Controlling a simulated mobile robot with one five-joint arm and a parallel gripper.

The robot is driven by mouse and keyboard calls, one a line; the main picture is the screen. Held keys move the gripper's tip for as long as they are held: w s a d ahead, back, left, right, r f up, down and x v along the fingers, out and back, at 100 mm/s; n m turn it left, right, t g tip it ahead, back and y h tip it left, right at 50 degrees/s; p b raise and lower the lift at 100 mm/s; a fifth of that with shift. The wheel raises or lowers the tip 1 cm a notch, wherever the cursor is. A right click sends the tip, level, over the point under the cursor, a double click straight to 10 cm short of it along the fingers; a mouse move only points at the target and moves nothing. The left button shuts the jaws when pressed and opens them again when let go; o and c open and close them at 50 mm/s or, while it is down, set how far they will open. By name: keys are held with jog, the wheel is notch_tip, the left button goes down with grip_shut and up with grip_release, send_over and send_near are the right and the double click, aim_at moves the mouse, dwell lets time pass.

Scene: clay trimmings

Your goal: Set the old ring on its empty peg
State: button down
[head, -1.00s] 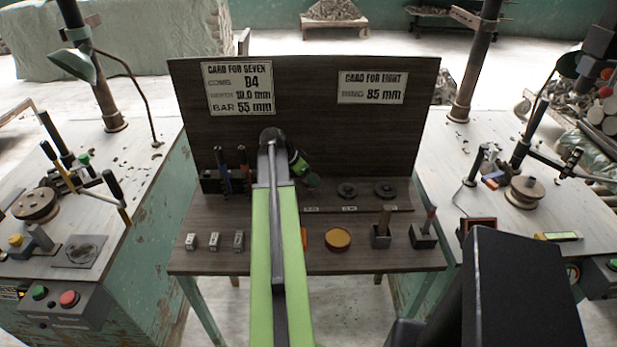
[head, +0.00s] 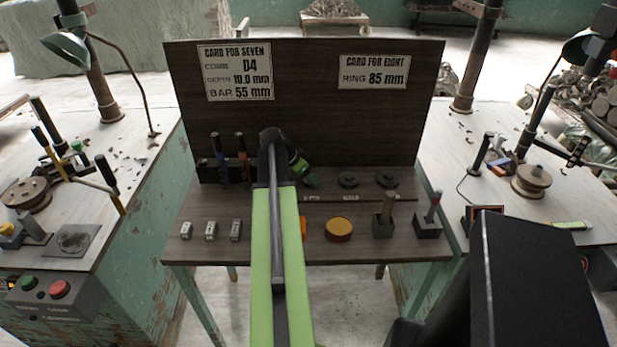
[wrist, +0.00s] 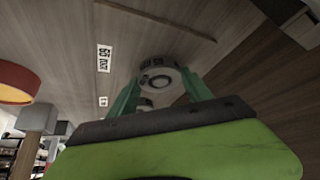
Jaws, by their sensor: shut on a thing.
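My gripper (head: 311,181) is in front of the back board, over the left part of the low shelf, pointing down and right. In the wrist view its green fingers (wrist: 160,82) are closed about a grey round ring (wrist: 158,74) with a dark centre. The ring is too small and hidden to make out in the head view. Two dark rings, a middle one (head: 347,180) and a right one (head: 386,180), sit on the shelf (head: 405,197). An empty peg cannot be made out; the shelf's left part is behind my gripper.
An orange-topped round tin (head: 338,229) and two tool holders, one at centre right (head: 384,226) and one at the right (head: 427,228), stand in front of the shelf. Several small metal blocks (head: 211,230) are at left. The back board (head: 310,130) rises behind.

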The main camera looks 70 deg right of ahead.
jog(key=shift+c, duration=1.9)
grip_release()
jog(key=p+v, duration=1.4)
jog(key=v, duration=0.3)
jog(key=shift+r+p, duration=0.2)
jog(key=shift+p, duration=0.15)
jog(key=shift+a, duration=0.1)
